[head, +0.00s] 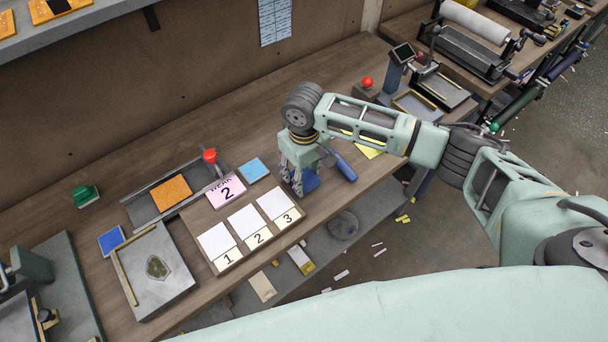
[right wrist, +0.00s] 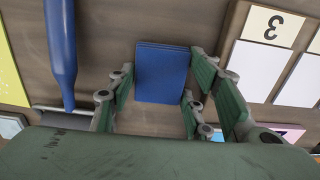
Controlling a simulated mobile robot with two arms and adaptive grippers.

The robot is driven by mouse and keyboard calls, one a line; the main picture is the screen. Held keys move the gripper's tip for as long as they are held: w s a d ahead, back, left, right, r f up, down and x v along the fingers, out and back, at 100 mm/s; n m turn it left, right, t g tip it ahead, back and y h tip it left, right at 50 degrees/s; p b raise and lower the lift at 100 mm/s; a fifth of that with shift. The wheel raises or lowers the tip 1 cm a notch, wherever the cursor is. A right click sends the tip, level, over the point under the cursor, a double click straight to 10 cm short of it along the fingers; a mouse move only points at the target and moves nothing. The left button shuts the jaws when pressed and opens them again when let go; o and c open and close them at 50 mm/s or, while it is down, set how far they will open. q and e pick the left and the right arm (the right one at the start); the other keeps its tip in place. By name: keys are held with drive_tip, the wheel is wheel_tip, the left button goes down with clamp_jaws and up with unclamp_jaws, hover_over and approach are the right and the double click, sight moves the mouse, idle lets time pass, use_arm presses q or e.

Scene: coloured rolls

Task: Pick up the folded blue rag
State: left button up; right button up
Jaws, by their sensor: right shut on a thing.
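The folded blue rag (right wrist: 162,73) is a flat, dark blue rectangle between the fingers of my right gripper in the right wrist view. In the head view the rag (head: 309,182) shows partly beneath the gripper, near the front edge of the workbench (head: 240,120). My right gripper (head: 297,186) points down and is shut on the rag; its fingers (right wrist: 160,98) lie along both sides of it. I cannot tell whether the rag still touches the bench. My left gripper is not in view.
A blue-handled tool (head: 345,168) lies close beside the gripper, also in the right wrist view (right wrist: 62,50). The numbered card board (head: 229,259) is on the other side. A pink card (head: 225,191), light-blue pad (head: 253,169) and red-knobbed tray (head: 209,156) stand further left.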

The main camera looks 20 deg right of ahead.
drive_tip(key=shift+r, duration=0.5)
wheel_tip(320, 180, up, 3)
drive_tip(key=shift+w+f+b, duration=0.1)
drive_tip(key=shift+b, duration=0.55)
drive_tip(key=s+d+r+b, duration=0.1)
drive_tip(key=s+d+r, duration=0.2)
drive_tip(key=s+r, duration=0.4)
drive_tip(key=s, duration=0.4)
drive_tip(key=shift+d, duration=0.4)
drive_tip(key=shift+s+r, duration=0.1)
